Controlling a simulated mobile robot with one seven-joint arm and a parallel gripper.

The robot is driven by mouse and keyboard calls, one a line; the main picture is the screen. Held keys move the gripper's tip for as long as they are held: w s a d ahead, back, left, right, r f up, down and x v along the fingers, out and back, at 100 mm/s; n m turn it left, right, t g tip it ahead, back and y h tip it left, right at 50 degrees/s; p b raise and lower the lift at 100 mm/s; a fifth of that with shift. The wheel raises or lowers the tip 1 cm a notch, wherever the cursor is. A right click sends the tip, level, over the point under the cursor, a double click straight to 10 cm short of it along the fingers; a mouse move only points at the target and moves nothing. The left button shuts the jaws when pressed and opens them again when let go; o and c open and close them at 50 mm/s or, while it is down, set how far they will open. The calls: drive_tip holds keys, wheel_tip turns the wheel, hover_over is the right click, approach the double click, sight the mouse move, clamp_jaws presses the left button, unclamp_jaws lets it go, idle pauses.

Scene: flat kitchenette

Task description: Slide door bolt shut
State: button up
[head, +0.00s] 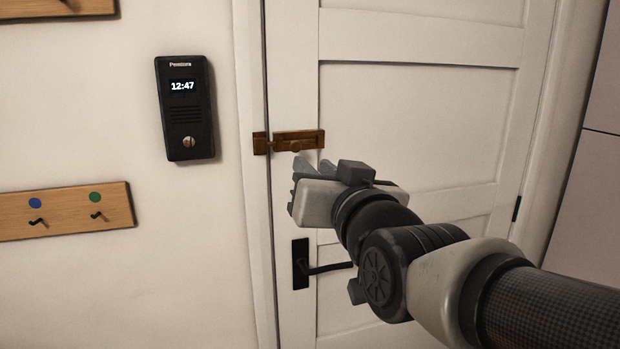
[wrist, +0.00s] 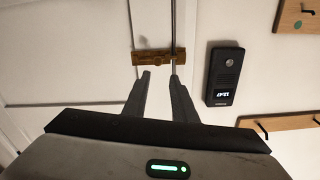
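The brass door bolt (head: 298,140) is mounted level on the white door near its left edge, with a small round knob under its middle. A brass keeper (head: 260,143) sits beside it on the door frame. How far the bar reaches into the keeper is too small to tell. In the wrist view, turned over, the bolt (wrist: 153,63) lies just beyond my fingertips. My gripper (head: 299,168) is just below the bolt in the head view. In the wrist view my gripper (wrist: 159,76) shows two fingers apart with nothing between them. Contact with the knob cannot be told.
A black door handle (head: 325,268) is below my gripper. A black intercom (head: 185,108) hangs on the wall left of the frame. A wooden hook rail (head: 66,211) is lower left. The wall between intercom and door frame is bare.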

drive_tip(key=v, duration=0.3)
drive_tip(key=shift+s+d, duration=0.1)
drive_tip(key=shift+s, duration=0.25)
drive_tip(key=s+d+f+g+h, duration=0.2)
drive_tip(key=s+d+f+g, duration=0.2)
drive_tip(key=f, duration=0.2)
drive_tip(key=s+d+f+m+g+h, duration=0.1)
drive_tip(key=s+d+f+g, duration=0.2)
drive_tip(key=f, duration=0.4)
drive_tip(key=s+d+f+g+h, duration=0.2)
drive_tip(key=s+d+f+g, duration=0.2)
drive_tip(key=f, duration=0.2)
wheel_tip(320, 180, up, 13)
drive_tip(key=s+p, duration=0.1)
drive_tip(key=p, duration=1.2)
drive_tip(key=shift+s+f+g, duration=0.25)
drive_tip(key=shift+s+g, duration=0.15)
